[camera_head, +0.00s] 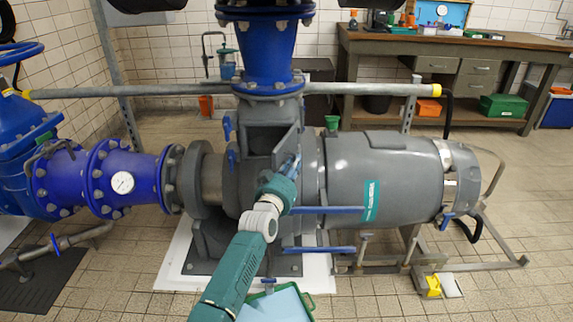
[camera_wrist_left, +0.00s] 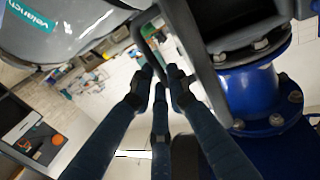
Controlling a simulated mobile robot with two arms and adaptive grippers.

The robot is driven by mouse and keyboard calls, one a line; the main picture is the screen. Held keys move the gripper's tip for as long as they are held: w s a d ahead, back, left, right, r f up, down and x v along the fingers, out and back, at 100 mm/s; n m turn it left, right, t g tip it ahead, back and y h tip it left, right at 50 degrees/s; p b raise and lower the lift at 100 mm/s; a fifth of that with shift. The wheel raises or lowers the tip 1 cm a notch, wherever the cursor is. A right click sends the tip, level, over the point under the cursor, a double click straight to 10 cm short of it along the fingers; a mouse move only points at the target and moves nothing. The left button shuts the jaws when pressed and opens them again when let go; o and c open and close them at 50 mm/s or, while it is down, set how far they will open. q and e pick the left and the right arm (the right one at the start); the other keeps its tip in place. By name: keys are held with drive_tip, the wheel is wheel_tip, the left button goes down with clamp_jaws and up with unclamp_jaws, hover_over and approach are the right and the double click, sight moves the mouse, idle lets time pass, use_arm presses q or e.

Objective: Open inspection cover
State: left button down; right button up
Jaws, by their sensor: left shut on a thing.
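The grey inspection cover (camera_head: 285,146) is on the front of the pump housing below the blue vertical pipe, and looks slanted. My left gripper (camera_head: 294,168) is at its right side, partly hidden by my teal arm. In the left wrist view, my left gripper's dark fingers (camera_wrist_left: 162,78) are closed together at the lower end of a dark grey frame-like part (camera_wrist_left: 147,42), which seems to belong to the cover. The exact contact is hard to make out. My right gripper is in neither view.
Blue clamp handles (camera_head: 231,158) sit left of the cover. The grey motor (camera_head: 400,172) is close on the right, and blue bars (camera_head: 325,210) stick out below. A pale blue tray (camera_head: 275,306) stands in front.

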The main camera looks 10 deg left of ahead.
use_arm(q)
drive_tip(key=shift+w+a+r, duration=0.15)
drive_tip(key=shift+a+r, duration=0.05)
drive_tip(key=shift+r, duration=0.4)
drive_tip(key=shift+a, duration=0.1)
drive_tip(key=c, duration=1.8)
unclamp_jaws()
drive_tip(key=shift+w+f, duration=0.1)
drive_tip(key=shift+o, duration=0.7)
drive_tip(key=shift+w+f, duration=0.1)
drive_tip(key=shift+f, duration=0.2)
drive_tip(key=s+a, duration=0.1)
drive_tip(key=s, duration=1.1)
drive_tip(key=shift+a, duration=0.4)
